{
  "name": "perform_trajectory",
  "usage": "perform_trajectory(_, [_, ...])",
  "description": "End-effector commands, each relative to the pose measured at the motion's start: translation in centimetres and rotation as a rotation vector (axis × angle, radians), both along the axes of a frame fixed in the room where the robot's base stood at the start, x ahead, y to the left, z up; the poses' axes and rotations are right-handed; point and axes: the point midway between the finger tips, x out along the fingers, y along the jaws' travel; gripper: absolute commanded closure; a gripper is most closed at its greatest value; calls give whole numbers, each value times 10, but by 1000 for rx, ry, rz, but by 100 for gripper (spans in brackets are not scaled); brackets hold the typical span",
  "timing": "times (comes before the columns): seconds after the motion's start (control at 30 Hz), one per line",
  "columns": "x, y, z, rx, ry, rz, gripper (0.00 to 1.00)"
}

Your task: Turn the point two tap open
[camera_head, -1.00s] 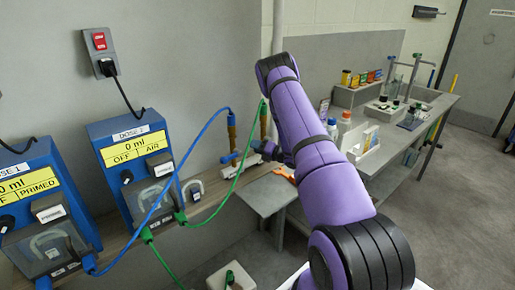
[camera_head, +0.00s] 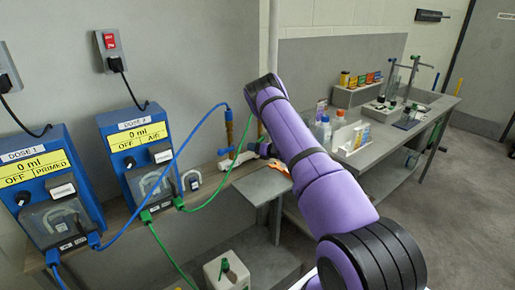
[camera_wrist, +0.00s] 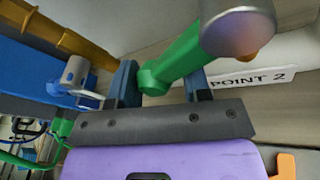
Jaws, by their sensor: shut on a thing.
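In the wrist view, the point two tap shows a green lever (camera_wrist: 182,58) ending in a round silver cap (camera_wrist: 238,32), beside a "POINT 2" label (camera_wrist: 252,78). My gripper (camera_wrist: 160,82) has its two dark fingers on either side of the green lever's lower end and is shut on it. In the head view, my purple arm hides the tap, and only part of my gripper (camera_head: 266,149) shows at the shelf. To the left, a blue tap part (camera_wrist: 30,72) with a silver end and a brass-coloured pipe (camera_wrist: 62,38) is close to the fingers.
Two blue dosing units, DOSE 1 (camera_head: 45,190) and DOSE 2 (camera_head: 140,165), stand on the left with blue (camera_head: 187,145) and green hoses. A white container (camera_head: 228,271) stands low below the shelf. A bench with bottles (camera_head: 370,125) is at right, with open floor beyond it.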

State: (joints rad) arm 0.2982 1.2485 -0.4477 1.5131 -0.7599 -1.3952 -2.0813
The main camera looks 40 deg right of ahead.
Motion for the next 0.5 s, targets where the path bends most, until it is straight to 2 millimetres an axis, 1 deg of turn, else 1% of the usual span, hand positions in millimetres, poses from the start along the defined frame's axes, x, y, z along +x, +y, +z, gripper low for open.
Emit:
perform_trajectory(0.03, [4, 0, 3, -51, -12, 6, 98])
perform_trajectory(0.2, [5, -7, -6, -205, -12, 5, 98])
perform_trajectory(0.5, [4, -19, -17, -419, -13, 3, 98])
